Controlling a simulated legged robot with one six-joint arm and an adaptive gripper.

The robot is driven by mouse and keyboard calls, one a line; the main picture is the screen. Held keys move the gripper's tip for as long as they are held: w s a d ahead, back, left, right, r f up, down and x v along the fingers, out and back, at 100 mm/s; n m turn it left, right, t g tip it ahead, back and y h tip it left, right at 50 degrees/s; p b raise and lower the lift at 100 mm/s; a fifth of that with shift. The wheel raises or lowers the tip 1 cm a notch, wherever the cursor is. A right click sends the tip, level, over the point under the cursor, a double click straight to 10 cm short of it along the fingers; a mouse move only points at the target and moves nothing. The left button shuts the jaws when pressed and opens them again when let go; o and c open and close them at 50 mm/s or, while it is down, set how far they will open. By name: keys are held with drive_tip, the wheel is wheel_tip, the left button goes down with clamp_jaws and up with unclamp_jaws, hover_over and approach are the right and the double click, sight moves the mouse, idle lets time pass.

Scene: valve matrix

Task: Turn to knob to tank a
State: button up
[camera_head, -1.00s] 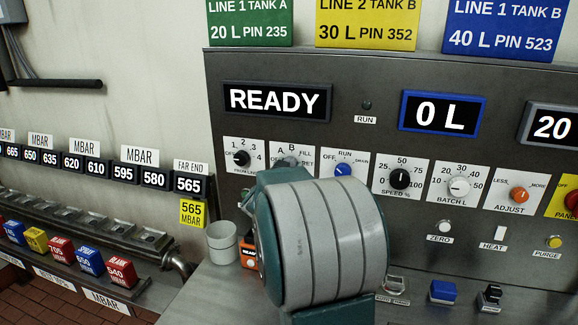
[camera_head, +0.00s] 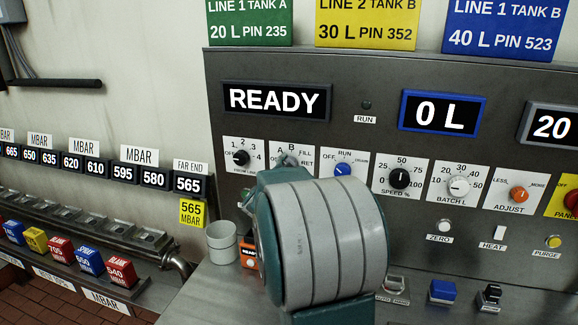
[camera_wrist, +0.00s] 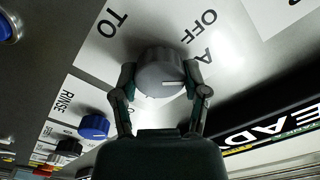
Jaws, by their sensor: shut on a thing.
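The TO knob (camera_wrist: 160,75) is round and grey with a white pointer line, on a white plate (camera_wrist: 135,35). In the wrist view the plate reads TO, OFF and A, and the line points to the right of the picture, near the A side. My gripper (camera_wrist: 160,88) has one finger on each side of the knob and is shut on it. In the head view the plate (camera_head: 306,155) shows A, B and FILL, but my arm hides much of it and my fingers.
Close by on the panel are the FROM LINE knob (camera_head: 241,158), a blue RUN knob (camera_head: 343,170) and a SPEED knob (camera_head: 400,178). The display reads READY (camera_head: 276,102). A grey cup (camera_head: 221,241) stands on the ledge left of my arm.

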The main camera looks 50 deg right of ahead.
idle(0.4)
drive_tip(key=o, duration=1.1)
drive_tip(key=shift+o, duration=0.2)
drive_tip(key=v, duration=1.2)
drive_tip(key=shift+f, duration=0.1)
